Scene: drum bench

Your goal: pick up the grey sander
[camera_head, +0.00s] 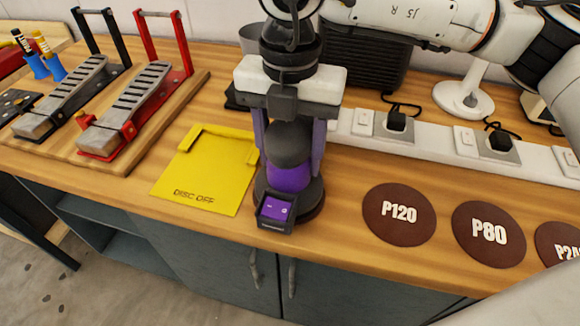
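The sander (289,178) stands upright on the wooden bench near its front edge. It has a dark grey domed top, a purple band, a dark round base and a small purple-screened box at the front. My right gripper (289,150) comes down from above, with one finger on each side of the sander's upper body. The fingers are apart with the sander between them; whether they press on it cannot be told. My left gripper is not in view.
A yellow "DISC OFF" plate (205,171) lies left of the sander. Brown discs P120 (398,214) and P80 (488,234) lie right. A white socket strip (430,138) runs behind.

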